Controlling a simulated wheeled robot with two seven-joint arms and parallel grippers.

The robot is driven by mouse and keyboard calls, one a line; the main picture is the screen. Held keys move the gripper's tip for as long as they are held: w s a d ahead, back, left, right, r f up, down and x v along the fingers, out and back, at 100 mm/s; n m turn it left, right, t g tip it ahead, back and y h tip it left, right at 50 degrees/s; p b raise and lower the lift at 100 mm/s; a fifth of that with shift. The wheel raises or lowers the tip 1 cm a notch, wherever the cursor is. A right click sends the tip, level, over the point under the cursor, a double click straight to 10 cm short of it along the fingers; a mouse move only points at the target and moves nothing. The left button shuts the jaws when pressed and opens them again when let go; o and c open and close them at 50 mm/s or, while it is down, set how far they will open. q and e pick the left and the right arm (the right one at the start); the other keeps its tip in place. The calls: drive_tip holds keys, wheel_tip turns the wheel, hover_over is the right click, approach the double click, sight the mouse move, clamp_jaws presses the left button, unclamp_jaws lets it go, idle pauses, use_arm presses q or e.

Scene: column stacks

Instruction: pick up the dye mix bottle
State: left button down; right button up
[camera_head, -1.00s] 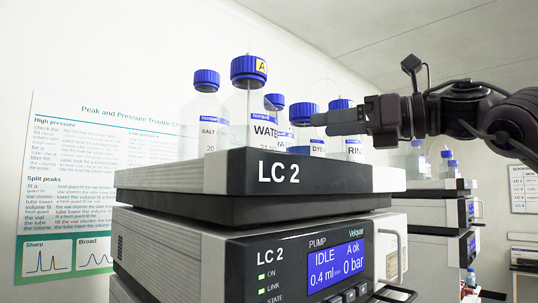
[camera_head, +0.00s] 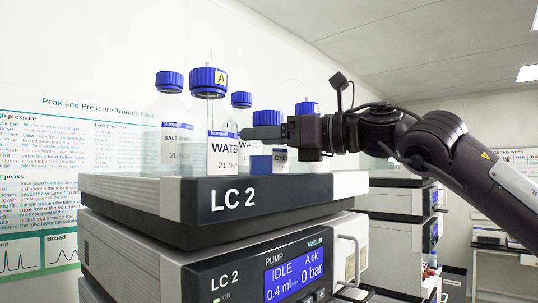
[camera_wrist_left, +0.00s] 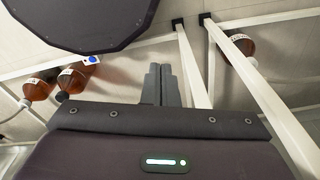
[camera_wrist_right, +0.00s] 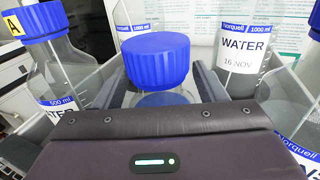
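The dye mix bottle has a blue cap (camera_head: 267,118) and a label starting "DYE" (camera_head: 283,155); it stands in the tray on the LC 2 stack, partly hidden by my right gripper (camera_head: 258,132). In the right wrist view, a blue cap (camera_wrist_right: 155,58) with blue liquid below it sits between the two fingers. The fingers are apart, one on each side, with the cap nearer the camera's middle; contact is not visible. My left gripper (camera_wrist_left: 159,84) is shut and empty in the left wrist view; it is outside the head view.
The "A" water bottle (camera_wrist_right: 42,22) is close on the left of the right gripper. Another water bottle (camera_wrist_right: 244,45) stands beyond, and a labelled bottle (camera_wrist_right: 296,150) on the right. The tray (camera_head: 300,191) has a raised front. Brown bottles (camera_wrist_left: 38,87) show near the left gripper.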

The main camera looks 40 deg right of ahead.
drive_tip(key=shift+w, duration=0.1)
drive_tip(key=c, duration=1.2)
drive_tip(key=shift+r, duration=0.1)
